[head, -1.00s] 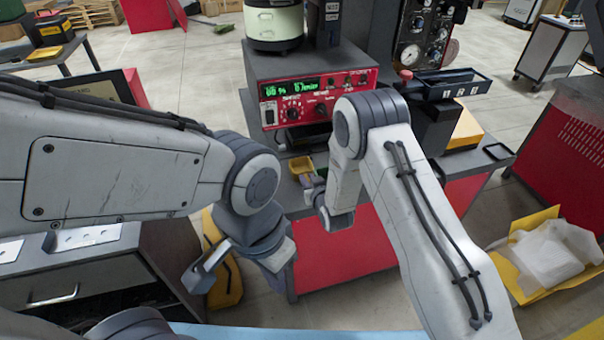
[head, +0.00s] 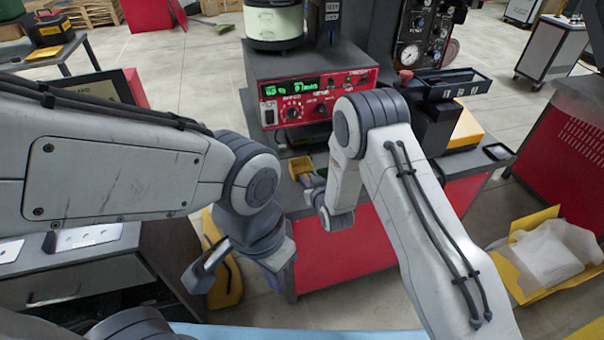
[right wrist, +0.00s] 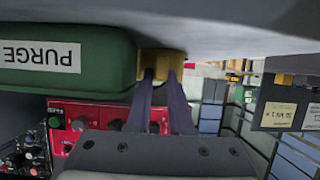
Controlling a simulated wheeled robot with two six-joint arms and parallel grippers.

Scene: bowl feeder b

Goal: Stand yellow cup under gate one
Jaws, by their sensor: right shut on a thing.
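The yellow cup (head: 301,167) is at the front of the red-faced control box, partly hidden by my right arm. It also shows in the right wrist view (right wrist: 158,61), between my right fingertips. My right gripper (head: 310,183) is shut on it. A black tray (head: 447,84) with small white labels stands to the right of the control box; which gate is which cannot be read. My left gripper (head: 238,275) hangs lower left, its fingers apart and empty.
The control box (head: 310,97) carries the round feeder bowl (head: 273,22). A gauge panel (head: 418,35) stands behind the tray. A dark square pad (head: 497,152) lies at the bench's right end. A yellow box with white packing (head: 548,250) is on the right.

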